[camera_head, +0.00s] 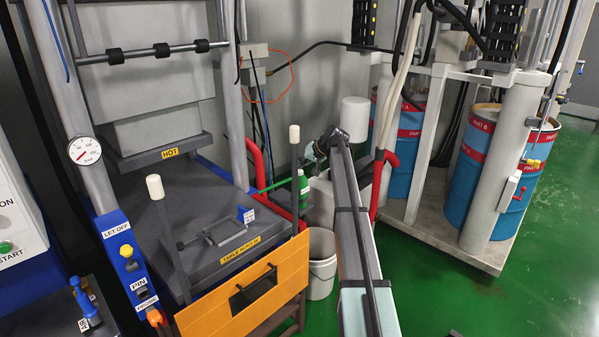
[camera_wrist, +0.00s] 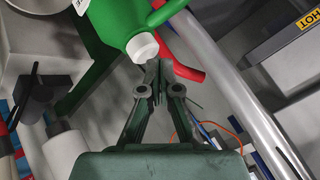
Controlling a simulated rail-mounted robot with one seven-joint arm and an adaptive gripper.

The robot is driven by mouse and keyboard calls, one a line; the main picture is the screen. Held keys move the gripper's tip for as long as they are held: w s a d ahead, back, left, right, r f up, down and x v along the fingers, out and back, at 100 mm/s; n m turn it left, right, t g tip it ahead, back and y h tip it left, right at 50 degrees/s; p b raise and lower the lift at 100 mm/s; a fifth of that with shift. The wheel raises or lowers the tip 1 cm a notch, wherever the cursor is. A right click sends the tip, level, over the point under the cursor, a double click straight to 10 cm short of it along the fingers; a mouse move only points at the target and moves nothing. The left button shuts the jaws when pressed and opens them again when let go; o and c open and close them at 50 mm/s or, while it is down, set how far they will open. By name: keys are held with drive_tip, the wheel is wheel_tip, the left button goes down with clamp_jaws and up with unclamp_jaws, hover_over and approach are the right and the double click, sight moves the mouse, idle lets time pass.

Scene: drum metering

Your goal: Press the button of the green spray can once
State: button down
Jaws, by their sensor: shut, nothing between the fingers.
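The green spray can (camera_head: 303,187) stands behind the orange front panel, beside a white bucket. In the wrist view the green can (camera_wrist: 112,22) fills the upper middle, with a white label partly cut off at the top edge. Its white cap or button (camera_wrist: 143,47) points toward my gripper. My gripper (camera_wrist: 154,70) is shut and empty, its fingertips close beside the white cap; I cannot tell whether they touch it. In the head view my gripper (camera_head: 318,150) is small and dark, at the far end of my arm, just above and right of the can.
A red pipe (camera_wrist: 185,67) and a grey post (camera_wrist: 230,85) lie close beyond my fingertips. The white bucket (camera_head: 321,270), orange panel (camera_head: 250,290) and press table (camera_head: 220,235) crowd the left. Blue drums (camera_head: 478,180) stand at right. Green floor is free at lower right.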

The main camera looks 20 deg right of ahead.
sight(301, 171)
drive_tip(key=shift+f, duration=0.45)
idle(0.4)
drive_tip(key=shift+r, duration=0.9)
drive_tip(key=shift+r, duration=0.1)
drive_tip(key=shift+r+p, duration=0.85)
drive_tip(key=shift+r, duration=1.55)
